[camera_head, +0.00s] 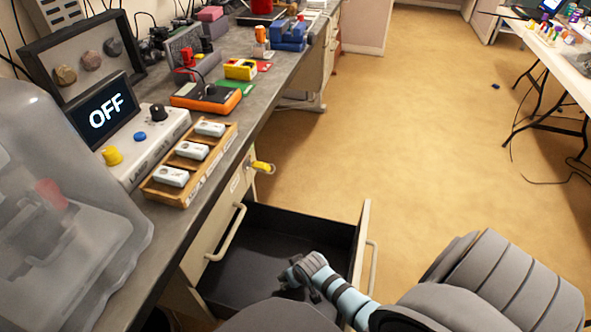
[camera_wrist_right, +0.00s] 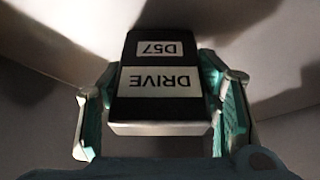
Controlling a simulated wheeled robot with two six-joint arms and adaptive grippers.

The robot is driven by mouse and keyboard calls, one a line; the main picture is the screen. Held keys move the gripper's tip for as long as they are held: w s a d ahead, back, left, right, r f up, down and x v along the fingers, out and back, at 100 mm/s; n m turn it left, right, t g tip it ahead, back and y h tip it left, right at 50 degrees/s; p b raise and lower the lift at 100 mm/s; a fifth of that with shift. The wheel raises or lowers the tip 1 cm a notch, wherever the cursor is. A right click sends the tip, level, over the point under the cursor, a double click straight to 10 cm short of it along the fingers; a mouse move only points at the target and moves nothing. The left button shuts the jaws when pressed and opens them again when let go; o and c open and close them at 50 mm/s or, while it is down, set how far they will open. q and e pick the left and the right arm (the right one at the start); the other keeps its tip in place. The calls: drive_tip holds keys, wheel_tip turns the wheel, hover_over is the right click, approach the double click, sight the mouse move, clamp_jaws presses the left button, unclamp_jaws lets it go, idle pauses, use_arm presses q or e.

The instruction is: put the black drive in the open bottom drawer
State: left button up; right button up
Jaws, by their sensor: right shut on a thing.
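The open bottom drawer (camera_head: 361,235) is pulled out from the bench, and its dark inside looks empty where it shows. My right gripper (camera_head: 292,276) is over the near part of the drawer; I cannot tell how deep it is. In the right wrist view it is shut on the black drive (camera_wrist_right: 164,105), with one finger on each side. The drive has white labels reading DRIVE and D57 and a pale near end. In the head view the drive cannot be made out against the dark drawer. My left gripper is not in view.
A closed drawer with a pale handle (camera_head: 227,232) is above the open one. A yellow-tagged key (camera_head: 262,167) sticks out from the bench front. A wooden tray (camera_head: 161,196) with white modules lies near the bench edge.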

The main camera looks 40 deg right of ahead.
drive_tip(key=o, duration=1.3)
drive_tip(key=p+v, duration=0.7)
drive_tip(key=v, duration=0.5)
drive_tip(key=shift+w+r, duration=0.1)
drive_tip(key=shift+r, duration=0.05)
